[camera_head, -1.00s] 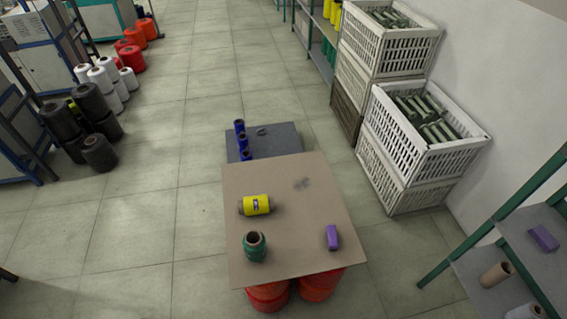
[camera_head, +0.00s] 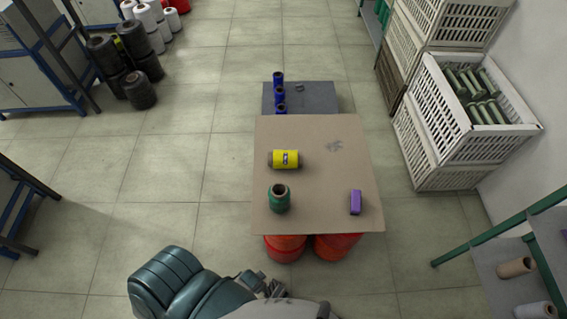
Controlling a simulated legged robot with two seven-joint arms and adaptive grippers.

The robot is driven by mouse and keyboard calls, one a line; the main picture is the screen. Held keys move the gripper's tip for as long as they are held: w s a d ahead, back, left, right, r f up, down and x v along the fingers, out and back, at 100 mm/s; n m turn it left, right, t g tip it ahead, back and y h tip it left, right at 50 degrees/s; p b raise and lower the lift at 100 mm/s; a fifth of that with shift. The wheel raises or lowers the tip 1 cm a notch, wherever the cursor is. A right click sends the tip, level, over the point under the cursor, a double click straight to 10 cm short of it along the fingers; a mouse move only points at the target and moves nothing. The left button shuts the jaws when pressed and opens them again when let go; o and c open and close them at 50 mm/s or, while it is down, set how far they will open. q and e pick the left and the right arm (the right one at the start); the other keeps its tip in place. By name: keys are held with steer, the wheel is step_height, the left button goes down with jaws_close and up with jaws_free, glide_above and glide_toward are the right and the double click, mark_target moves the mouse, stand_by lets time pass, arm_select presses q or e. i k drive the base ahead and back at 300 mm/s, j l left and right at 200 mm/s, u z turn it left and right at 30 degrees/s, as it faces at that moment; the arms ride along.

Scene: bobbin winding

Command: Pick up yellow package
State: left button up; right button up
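The yellow package (camera_head: 286,159) is a yellow cylinder with a dark label and grey ends. It lies on its side on the brown board (camera_head: 320,130), toward the left edge. My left arm comes in at the bottom of the view, and my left gripper (camera_head: 262,285) is near the bottom centre, apart from the board and the package. Its fingers are small and partly hidden, so I cannot tell whether they are open. My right gripper is not in view.
Red spools (camera_head: 285,248) support the board. Blue spools (camera_head: 280,92) stand on a grey surface behind. White crates (camera_head: 440,160) stand at the right.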

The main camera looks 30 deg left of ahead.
mark_target(285, 158)
steer(key=l+u, duration=0.15)
steer(key=u, duration=0.2)
steer(key=i+l+u, duration=0.1)
steer(key=u, duration=0.2)
